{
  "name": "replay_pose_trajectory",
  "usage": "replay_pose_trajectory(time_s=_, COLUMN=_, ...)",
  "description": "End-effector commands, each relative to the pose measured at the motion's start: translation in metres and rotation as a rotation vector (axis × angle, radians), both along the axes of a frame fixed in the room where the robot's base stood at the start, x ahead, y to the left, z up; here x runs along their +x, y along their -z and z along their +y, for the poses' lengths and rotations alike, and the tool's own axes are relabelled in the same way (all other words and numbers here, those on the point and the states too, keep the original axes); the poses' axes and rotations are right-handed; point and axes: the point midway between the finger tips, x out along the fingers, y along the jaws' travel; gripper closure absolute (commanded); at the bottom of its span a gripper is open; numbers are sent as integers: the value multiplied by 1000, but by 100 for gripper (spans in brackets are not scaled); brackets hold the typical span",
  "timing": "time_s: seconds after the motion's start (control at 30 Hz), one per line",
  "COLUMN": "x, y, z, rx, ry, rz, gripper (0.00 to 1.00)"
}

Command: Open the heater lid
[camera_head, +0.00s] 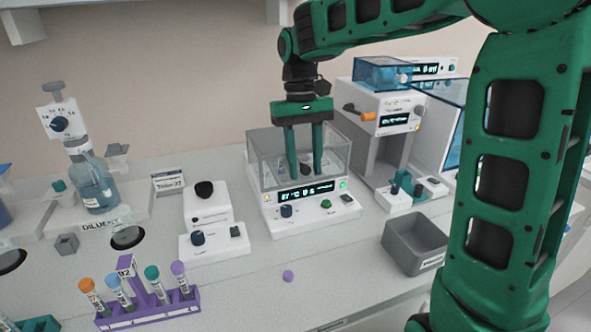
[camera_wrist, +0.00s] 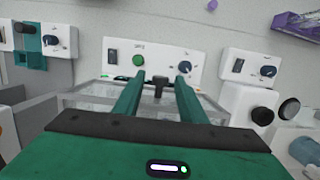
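The heater (camera_head: 267,213) is a white unit with a lit display, a dark knob and a green button, at the middle of the head view; its front panel also shows in the wrist view (camera_wrist: 115,50). Its clear box-like lid (camera_head: 261,152) looks shut. My gripper (camera_head: 304,170) points down at the lid, its two green fingers apart. In the wrist view (camera_wrist: 159,78) a small dark handle (camera_wrist: 160,90) stands between the fingers, with a gap visible on each side. I cannot tell whether the fingertips touch the lid.
A white device with a black knob (camera_head: 204,190) stands left of the heater. A taller white machine (camera_head: 388,105) stands at the right, with a grey bin (camera_head: 415,240) in front. A purple tube rack (camera_head: 150,311) and a loose purple cap (camera_head: 288,276) lie nearer the front.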

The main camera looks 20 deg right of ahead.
Motion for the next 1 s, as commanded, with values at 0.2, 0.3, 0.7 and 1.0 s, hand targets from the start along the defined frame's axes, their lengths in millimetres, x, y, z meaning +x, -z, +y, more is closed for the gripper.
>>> replay_pose_trajectory(time_s=0.2, x=0, y=0, z=0, rx=0, ry=0, rz=0, gripper=93)
replay_pose_trajectory(time_s=0.3, x=0, y=-1, z=0, rx=0, ry=-1, rz=0, gripper=92)
replay_pose_trajectory(time_s=0.7, x=11, y=-26, z=1, rx=-1, ry=-1, rz=-2, gripper=92)
replay_pose_trajectory(time_s=1.0, x=14, y=-37, z=1, rx=-1, ry=-1, rz=-1, gripper=92)
